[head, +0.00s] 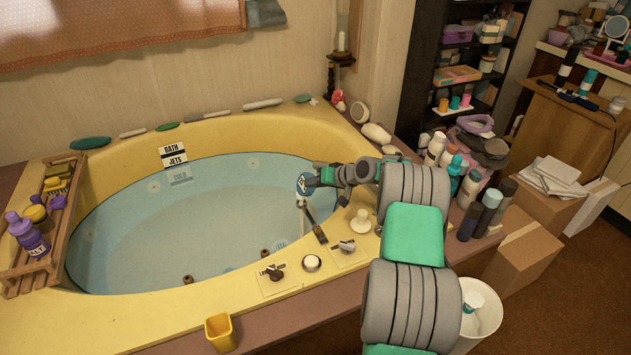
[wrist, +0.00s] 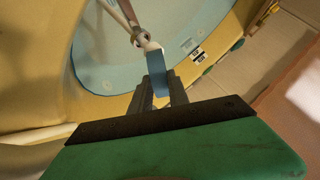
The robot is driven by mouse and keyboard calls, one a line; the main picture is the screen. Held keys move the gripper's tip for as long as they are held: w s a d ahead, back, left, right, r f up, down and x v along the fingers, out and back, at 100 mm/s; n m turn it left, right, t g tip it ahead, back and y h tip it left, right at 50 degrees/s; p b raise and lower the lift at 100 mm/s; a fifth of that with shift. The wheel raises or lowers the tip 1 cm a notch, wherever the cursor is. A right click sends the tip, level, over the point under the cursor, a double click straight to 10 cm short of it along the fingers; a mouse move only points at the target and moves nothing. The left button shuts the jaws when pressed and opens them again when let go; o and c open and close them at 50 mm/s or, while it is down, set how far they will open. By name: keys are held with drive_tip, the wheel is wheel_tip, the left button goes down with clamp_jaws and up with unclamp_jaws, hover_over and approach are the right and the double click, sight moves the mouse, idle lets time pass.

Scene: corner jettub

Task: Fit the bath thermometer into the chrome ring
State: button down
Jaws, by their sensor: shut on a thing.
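The bath thermometer (head: 304,184) is a blue piece with a pale marking, held over the tub's right side. In the wrist view it is a blue bar (wrist: 157,68) with a whitish far end. My gripper (head: 318,175) is shut on it; in the wrist view the fingers (wrist: 160,92) pinch its near part. The chrome ring (head: 301,203) is at the top of a slanting chrome stem, just below the thermometer. In the wrist view the ring (wrist: 138,39) is beside the thermometer's whitish end. I cannot tell whether they touch or whether the end is inside the ring.
The yellow tub rim (head: 110,325) carries knobs (head: 311,263) and a pale stopper-like piece (head: 361,222) near my arm. Several bottles (head: 470,190) crowd the right ledge. A wooden rack (head: 22,275) stands at left, a yellow cup (head: 220,333) in front. The tub's middle is clear.

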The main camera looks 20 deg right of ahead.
drive_tip(key=shift+f+b, duration=0.6)
drive_tip(key=shift+f, duration=0.6)
